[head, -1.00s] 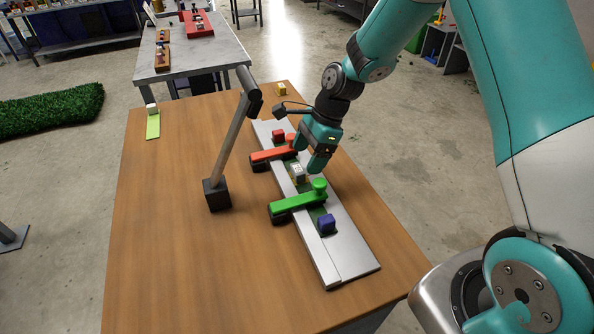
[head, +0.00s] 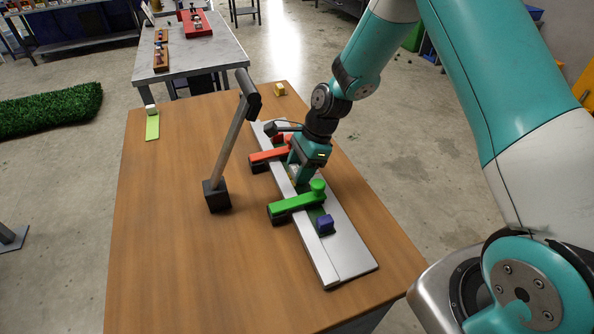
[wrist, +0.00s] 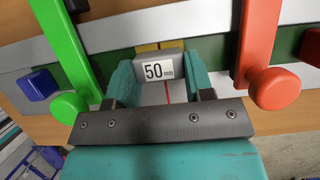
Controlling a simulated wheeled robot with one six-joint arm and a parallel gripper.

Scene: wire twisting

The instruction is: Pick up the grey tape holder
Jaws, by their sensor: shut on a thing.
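The grey tape holder (wrist: 160,67), a small block with a "50 mm" label, sits on the metal board (head: 345,252) between the green clamp and the red clamp. My gripper (wrist: 160,85) is shut on it, with a finger at each side in the wrist view. In the head view my gripper (head: 300,182) reaches down to the board and hides the tape holder.
The green clamp (head: 297,203) and the red clamp (head: 265,156) stand close on either side of my gripper. A blue block (head: 325,224) lies on the board. A lamp-like post (head: 228,150) stands left.

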